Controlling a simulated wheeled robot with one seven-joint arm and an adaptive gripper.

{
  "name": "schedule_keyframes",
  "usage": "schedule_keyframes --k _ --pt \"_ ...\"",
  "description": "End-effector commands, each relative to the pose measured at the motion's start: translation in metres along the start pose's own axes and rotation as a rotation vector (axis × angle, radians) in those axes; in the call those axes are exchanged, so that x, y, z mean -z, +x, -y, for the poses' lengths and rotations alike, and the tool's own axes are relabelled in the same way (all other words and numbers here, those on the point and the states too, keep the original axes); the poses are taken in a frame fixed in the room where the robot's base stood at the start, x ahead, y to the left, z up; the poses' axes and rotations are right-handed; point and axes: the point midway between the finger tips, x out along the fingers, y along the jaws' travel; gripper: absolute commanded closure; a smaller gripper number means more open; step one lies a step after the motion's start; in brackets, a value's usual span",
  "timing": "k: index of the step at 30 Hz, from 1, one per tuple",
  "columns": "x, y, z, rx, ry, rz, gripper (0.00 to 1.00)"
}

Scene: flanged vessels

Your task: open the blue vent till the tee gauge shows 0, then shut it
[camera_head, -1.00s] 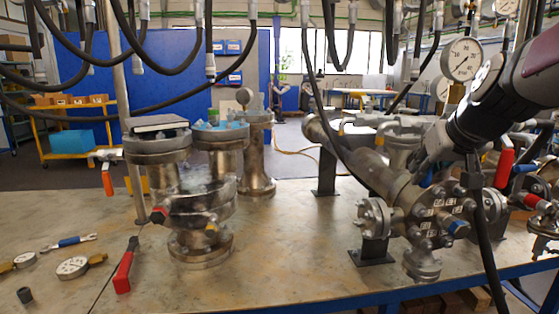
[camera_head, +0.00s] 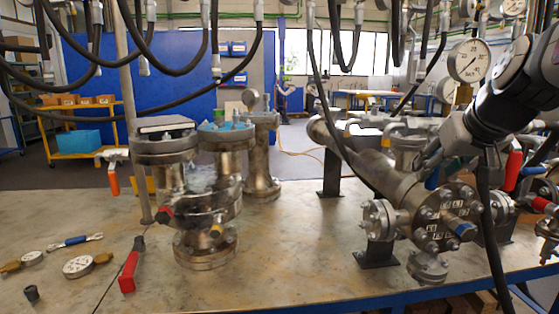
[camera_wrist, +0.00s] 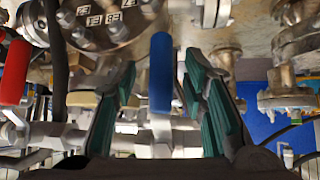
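A blue lever handle (camera_head: 433,178) stands upright at the right-hand flanged vessel (camera_head: 398,186). In the wrist view the blue handle (camera_wrist: 160,72) is between the green-padded fingers of my gripper (camera_wrist: 163,95), with gaps on both sides. My gripper (camera_head: 432,160) is open around it in the head view, partly hidden by my wrist. A round white-faced gauge (camera_head: 469,60) stands above and behind my gripper. Its dial is too small to read surely, and I cannot tell whether it is the tee gauge.
A red handle (camera_head: 513,170) is close to the right of my gripper; it also shows in the wrist view (camera_wrist: 15,72). Black hoses hang overhead, one beside my wrist. Another flanged vessel (camera_head: 205,255) stands left. Loose gauges (camera_head: 78,266) and a red-handled tool (camera_head: 130,270) lie at the bench's left.

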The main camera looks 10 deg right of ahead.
Motion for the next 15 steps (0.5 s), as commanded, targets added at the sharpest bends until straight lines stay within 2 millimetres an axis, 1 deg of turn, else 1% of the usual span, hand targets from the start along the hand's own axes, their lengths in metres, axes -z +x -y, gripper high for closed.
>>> schedule_keyframes --k 1,3,9,12,15 --pt "0.001 -0.012 0.000 -0.001 0.001 -0.006 0.61" --pt "0.001 -0.027 0.000 -0.001 0.001 -0.006 0.61" --pt "0.001 -0.065 0.000 -0.001 0.001 -0.004 0.61" --pt "0.001 -0.079 -0.001 -0.001 0.000 -0.003 0.61" --pt "0.000 -0.087 0.000 -0.001 0.001 -0.002 0.61"
